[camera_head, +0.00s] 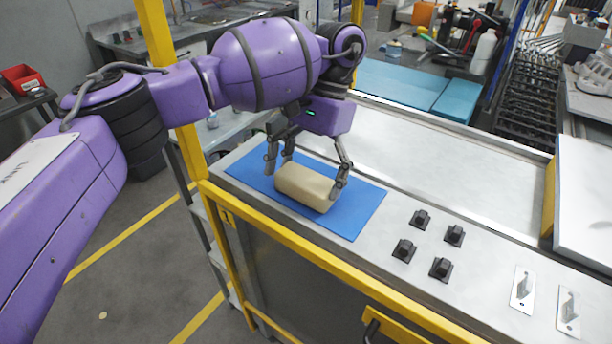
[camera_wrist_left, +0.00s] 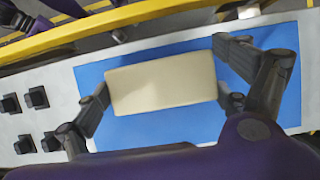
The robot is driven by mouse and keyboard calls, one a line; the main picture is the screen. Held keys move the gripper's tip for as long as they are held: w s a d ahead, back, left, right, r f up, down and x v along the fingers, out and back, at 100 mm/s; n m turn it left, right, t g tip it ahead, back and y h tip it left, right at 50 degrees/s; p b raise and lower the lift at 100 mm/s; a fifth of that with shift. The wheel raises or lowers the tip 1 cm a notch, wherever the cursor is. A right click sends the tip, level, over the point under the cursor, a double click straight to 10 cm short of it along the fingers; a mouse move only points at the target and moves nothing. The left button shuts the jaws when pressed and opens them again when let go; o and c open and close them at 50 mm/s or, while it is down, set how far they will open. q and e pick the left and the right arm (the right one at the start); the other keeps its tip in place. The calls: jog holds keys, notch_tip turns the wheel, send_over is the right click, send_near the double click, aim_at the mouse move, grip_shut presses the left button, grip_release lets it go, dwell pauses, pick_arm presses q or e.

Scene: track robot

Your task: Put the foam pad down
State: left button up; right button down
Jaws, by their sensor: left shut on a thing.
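The foam pad (camera_head: 303,188) is a beige block with rounded edges, over the blue mat (camera_head: 352,215) on the metal bench. It lies level, on the mat or very close above it; I cannot tell which. My left gripper (camera_head: 306,180) reaches down from above, with its fingers at the two ends of the pad. In the left wrist view the pad (camera_wrist_left: 162,82) sits between the dark fingers, which are shut on it, with blue mat (camera_wrist_left: 150,130) around it. My right gripper is not in view.
Several black knobs (camera_head: 441,268) stand on the bench right of the mat, with metal plates holding small levers (camera_head: 523,290) beyond them. A yellow rail (camera_head: 300,246) runs along the front edge, and a yellow post (camera_head: 192,160) rises at the left. The metal surface (camera_head: 440,145) behind is clear.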

pick_arm(q)
jog(key=shift+f, duration=0.2)
jog(key=o, duration=0.9)
jog(key=shift+r, duration=0.15)
jog(key=shift+r, duration=0.35)
jog(key=v, duration=1.1)
jog(key=shift+w+d+r, duration=0.1)
jog(key=shift+w+r, duration=0.05)
jog(key=shift+r, duration=0.1)
